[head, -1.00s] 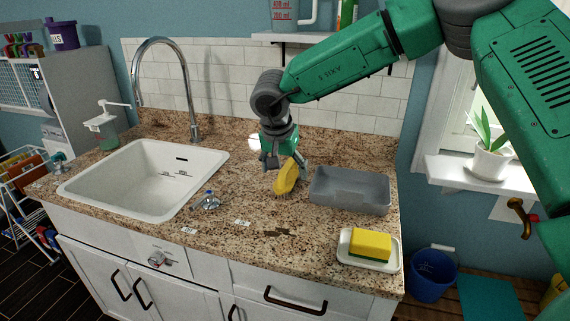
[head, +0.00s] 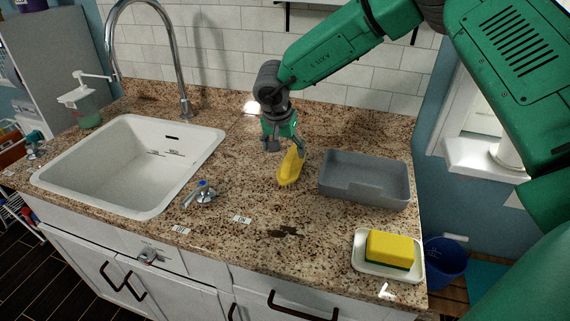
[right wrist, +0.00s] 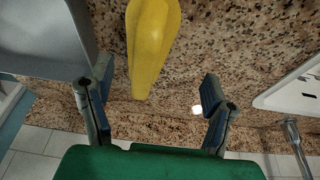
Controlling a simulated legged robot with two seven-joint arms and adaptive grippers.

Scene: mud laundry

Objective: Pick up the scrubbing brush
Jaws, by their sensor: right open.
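The yellow scrubbing brush (head: 290,168) is on the granite counter between the sink and the grey tray, partly hidden by my right gripper. My right gripper (head: 285,147) is open at the brush's far end, pointing down. In the right wrist view, the brush (right wrist: 150,45) comes in from the top and its rounded end lies between the spread fingers of the gripper (right wrist: 153,88). There is visible space on both sides of it, so the fingers do not hold it. My left gripper is not in view.
A grey tray (head: 365,194) stands close to the right of the brush. A yellow sponge (head: 390,249) lies on a white dish (head: 361,265) at the front right. The counter in front is mostly clear.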

